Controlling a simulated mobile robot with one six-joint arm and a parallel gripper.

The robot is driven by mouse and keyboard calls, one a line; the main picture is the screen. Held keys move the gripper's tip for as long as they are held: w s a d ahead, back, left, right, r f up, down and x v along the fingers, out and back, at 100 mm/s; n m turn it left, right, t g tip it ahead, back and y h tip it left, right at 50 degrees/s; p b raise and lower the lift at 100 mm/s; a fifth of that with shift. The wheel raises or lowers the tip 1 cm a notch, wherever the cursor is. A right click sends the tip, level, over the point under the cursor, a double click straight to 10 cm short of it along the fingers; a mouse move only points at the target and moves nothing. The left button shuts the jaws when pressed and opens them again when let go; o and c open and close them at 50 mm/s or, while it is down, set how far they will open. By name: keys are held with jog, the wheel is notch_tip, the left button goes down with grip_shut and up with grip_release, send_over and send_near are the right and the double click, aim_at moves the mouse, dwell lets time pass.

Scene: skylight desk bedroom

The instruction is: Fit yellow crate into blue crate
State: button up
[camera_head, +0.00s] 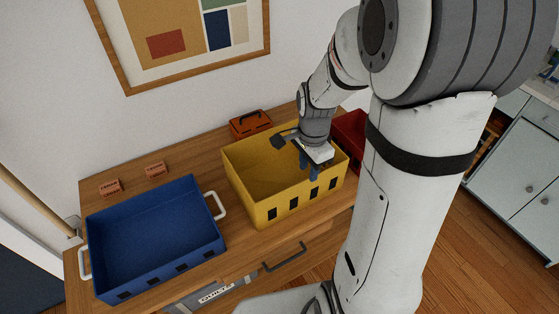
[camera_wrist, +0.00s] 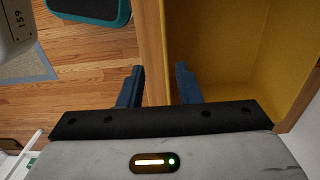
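The yellow crate (camera_head: 238,189) stands upright and looks empty on the wooden desk, right of the blue crate. The blue crate (camera_head: 155,240) is open-topped, looks empty and has white handles at its left and right ends. My gripper (camera_head: 309,167) is over the front wall of the yellow crate, toward its right end. In the wrist view, my gripper (camera_wrist: 159,88) has its two blue fingers apart. The yellow crate's rim (camera_wrist: 163,30) runs between them, one finger on the inner side and one outside. I cannot tell whether either finger touches the wall.
The desk (camera_head: 190,171) has two small reddish blocks (camera_head: 110,188) (camera_head: 155,169) behind the blue crate. An orange toolbox (camera_head: 250,122) stands behind the yellow crate. A red bin (camera_head: 350,132) is at the right, partly hidden by my arm. A drawer handle (camera_head: 285,257) sticks out in front.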

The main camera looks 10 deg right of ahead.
aim_at(306, 180)
jog(key=shift+w+a+f+p, duration=0.1)
jog(key=shift+w+f+p, duration=0.1)
jog(key=shift+f, duration=0.95)
jog(key=shift+w+d+f+p, duration=0.1)
jog(key=shift+f+p, duration=0.05)
jog(key=shift+f, duration=1.05)
jog(key=shift+w+a+f+p, duration=0.1)
jog(key=shift+f+p, duration=0.1)
jog(key=shift+f, duration=0.95)
grip_shut()
